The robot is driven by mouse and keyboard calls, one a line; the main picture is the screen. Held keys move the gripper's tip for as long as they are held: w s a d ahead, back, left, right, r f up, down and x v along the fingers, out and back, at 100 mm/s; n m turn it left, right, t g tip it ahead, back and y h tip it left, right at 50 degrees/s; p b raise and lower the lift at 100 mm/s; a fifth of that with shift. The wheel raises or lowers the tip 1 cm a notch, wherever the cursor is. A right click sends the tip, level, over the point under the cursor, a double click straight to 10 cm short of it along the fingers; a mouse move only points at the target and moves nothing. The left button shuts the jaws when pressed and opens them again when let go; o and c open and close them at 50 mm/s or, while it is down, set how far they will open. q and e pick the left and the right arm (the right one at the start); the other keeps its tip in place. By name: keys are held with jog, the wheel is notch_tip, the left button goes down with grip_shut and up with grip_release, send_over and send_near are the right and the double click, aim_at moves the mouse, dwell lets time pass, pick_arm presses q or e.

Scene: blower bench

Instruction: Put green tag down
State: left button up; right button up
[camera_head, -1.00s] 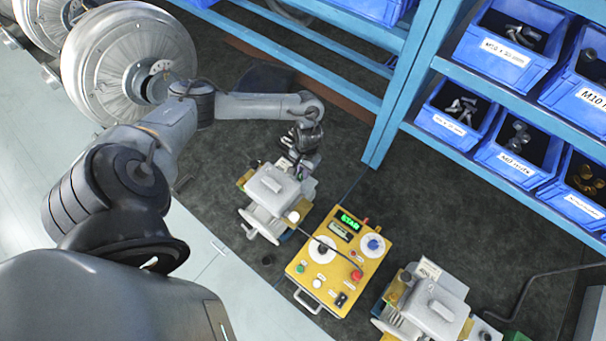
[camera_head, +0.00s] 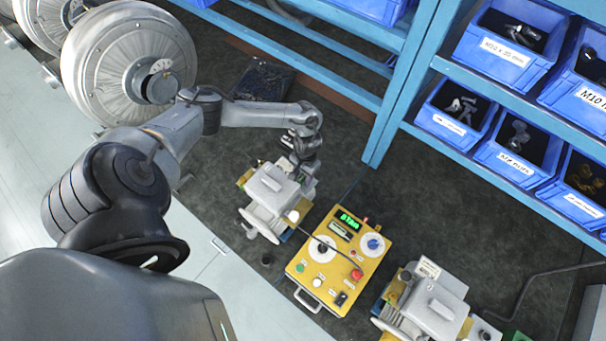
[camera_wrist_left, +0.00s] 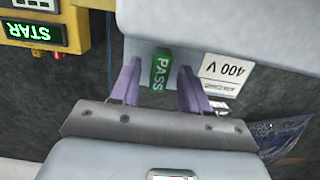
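A green tag reading "PASS" (camera_wrist_left: 161,69) shows in the left wrist view, upside down, against a grey housing (camera_wrist_left: 220,30). My left gripper (camera_wrist_left: 160,82) has its two purple fingers spread on either side of the tag, with a visible gap to each side. The tag seems to rest against the housing; I cannot tell how firmly. In the head view my left gripper (camera_head: 305,165) is low at the back right of the left grey blower unit (camera_head: 270,187); the tag is hidden there. My right gripper is not in view.
A white "400 V" label (camera_wrist_left: 225,72) is beside the tag. A yellow control box (camera_head: 330,262) with a lit green display stands right of the blower. A second blower unit (camera_head: 425,305) is at lower right. Blue shelving (camera_head: 400,90) with bins stands behind.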

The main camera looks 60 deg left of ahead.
pick_arm(q)
jog(key=shift+r, duration=0.1)
notch_tip(320, 180, up, 11)
jog(key=w, duration=0.1)
jog(key=w+d+r+m+t+h+p, duration=0.2)
jog(key=d+m+t, duration=0.6)
jog(key=d, duration=2.1)
jog(key=s+a+r+g+y, duration=0.1)
jog(key=s+a+r, duration=0.2)
jog(key=s, duration=0.3)
jog(key=s+a+r+n+g+y+b, duration=0.1)
jog(key=s+a+r+g, duration=0.1)
jog(key=s+a, duration=0.3)
jog(key=shift+s+r, duration=0.5)
jog(key=shift+s, duration=0.05)
